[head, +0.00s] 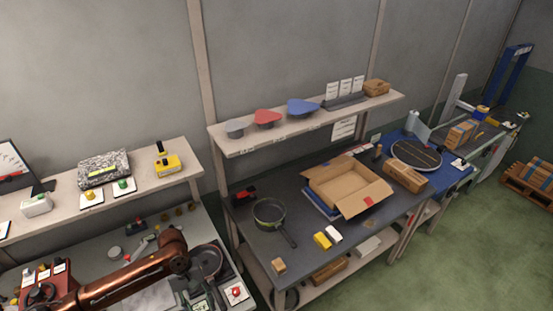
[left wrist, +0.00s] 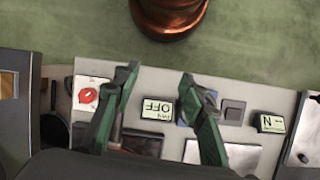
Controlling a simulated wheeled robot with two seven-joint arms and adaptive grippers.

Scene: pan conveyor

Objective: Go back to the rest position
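My left arm, copper-coloured, comes in from the left in the head view. Its dark left gripper (head: 206,280) hangs over the right end of the left workbench, near a red button (head: 236,292). In the left wrist view, the two green-edged fingers of my left gripper (left wrist: 160,75) stand apart with nothing held between them. My right gripper is in neither view.
A frying pan (head: 269,213) lies on the dark right-hand table (head: 335,232), beside an open cardboard box (head: 347,185). A shelf (head: 230,146) above holds grey, red and blue items.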

